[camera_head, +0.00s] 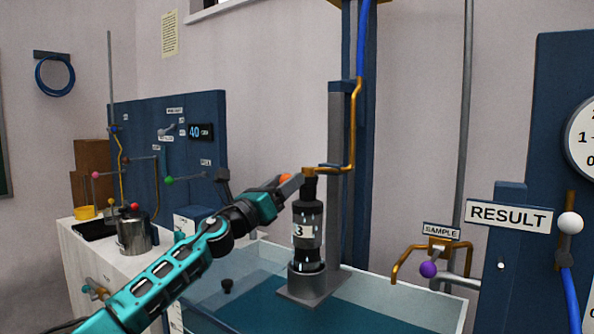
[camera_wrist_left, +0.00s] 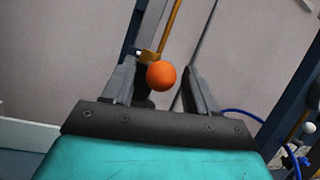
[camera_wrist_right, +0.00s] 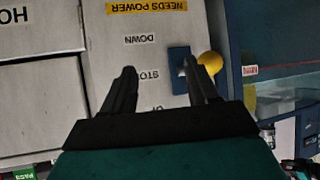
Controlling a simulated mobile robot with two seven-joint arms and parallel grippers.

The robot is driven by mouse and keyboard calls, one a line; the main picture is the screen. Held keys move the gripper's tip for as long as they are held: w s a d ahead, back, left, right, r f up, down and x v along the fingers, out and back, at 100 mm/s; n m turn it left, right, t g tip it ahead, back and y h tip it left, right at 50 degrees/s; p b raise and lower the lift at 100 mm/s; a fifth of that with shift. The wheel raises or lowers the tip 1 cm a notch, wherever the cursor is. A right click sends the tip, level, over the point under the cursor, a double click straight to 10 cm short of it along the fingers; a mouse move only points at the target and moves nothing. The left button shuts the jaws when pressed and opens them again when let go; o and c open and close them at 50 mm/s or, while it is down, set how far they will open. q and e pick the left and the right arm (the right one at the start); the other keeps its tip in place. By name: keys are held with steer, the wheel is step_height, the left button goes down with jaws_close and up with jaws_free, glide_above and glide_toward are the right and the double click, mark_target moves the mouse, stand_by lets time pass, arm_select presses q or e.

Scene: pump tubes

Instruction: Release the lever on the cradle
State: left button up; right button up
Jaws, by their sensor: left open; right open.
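The cradle's grey post (camera_head: 335,180) stands in a tank, holding a black tube marked 3 (camera_head: 308,232) upright in a round grey base (camera_head: 306,283). An orange lever ball (camera_head: 285,178) shows near the tube's top, partly hidden by my left gripper (camera_head: 290,187). In the left wrist view the orange ball (camera_wrist_left: 161,75) appears between the two open fingers; I cannot tell whether they touch it. My right gripper (camera_wrist_right: 160,82) is open and empty before a panel, outside the head view. One finger overlaps a blue plate beside a yellow ball (camera_wrist_right: 210,62).
The panel (camera_wrist_right: 150,75) has upside-down labels reading DOWN, STOP and UP. A SAMPLE outlet with a purple knob (camera_head: 428,269) and a RESULT board (camera_head: 510,215) stand at the right. A steel pot (camera_head: 134,236) sits on the white counter at the left.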

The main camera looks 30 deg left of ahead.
arm_select(q)
steer(key=shift+w+d+r, duration=0.1)
steer(key=shift+w+r, duration=0.1)
steer(key=shift+w, duration=0.3)
steer(key=shift+s, duration=0.1)
steer(key=shift+c, duration=0.5)
jaws_close()
